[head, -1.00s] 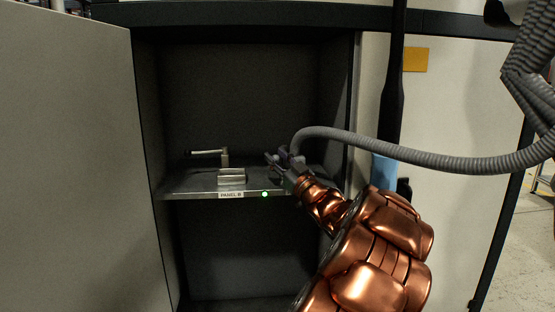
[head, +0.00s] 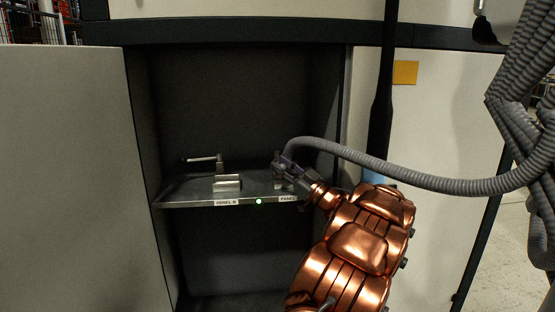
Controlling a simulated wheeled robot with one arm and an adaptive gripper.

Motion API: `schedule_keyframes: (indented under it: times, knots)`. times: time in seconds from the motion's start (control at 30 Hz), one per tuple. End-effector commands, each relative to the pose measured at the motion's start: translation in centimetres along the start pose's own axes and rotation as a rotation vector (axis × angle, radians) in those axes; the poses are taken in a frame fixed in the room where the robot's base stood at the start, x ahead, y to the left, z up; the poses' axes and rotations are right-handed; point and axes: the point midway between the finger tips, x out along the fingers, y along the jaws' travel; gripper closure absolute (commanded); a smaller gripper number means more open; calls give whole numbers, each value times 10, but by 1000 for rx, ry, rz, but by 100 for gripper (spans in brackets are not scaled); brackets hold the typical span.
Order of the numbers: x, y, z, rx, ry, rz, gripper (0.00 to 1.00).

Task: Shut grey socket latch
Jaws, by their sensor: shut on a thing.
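My gripper (head: 284,167) is over the right part of a metal shelf inside the open cabinet, at a small pale metal fitting. Its jaws are closed on a small grey part there, which looks like the socket latch; the fingers hide most of it. The end of a grey corrugated hose (head: 350,155) meets the same spot, and I cannot tell how it is joined. To the left, a metal block (head: 227,184) with a raised sideways lever (head: 204,158) stands behind a label reading PANEL B.
The shelf's front edge (head: 180,204) carries labels and a lit green light (head: 258,201). The cabinet walls close in at both sides. A large pale panel (head: 65,180) stands at left. The hose loops to the right above my arm. A dark upright bar (head: 382,100) stands right of the opening.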

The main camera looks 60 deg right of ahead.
Motion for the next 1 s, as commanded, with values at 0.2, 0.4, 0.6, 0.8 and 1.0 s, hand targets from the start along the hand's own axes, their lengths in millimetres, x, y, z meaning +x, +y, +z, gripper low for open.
schedule_keyframes:
  times: [0.2, 0.4, 0.6, 0.8, 1.0]
  knots:
    - [-5, 5, 7, 6, -13, 8, 100]
    - [-7, 6, 7, 5, -15, 12, 68]
    - [-5, 4, 6, 4, -11, 7, 47]
    - [-4, 3, 4, 3, -7, 2, 37]
    - [-4, 2, 3, 2, -6, 1, 37]
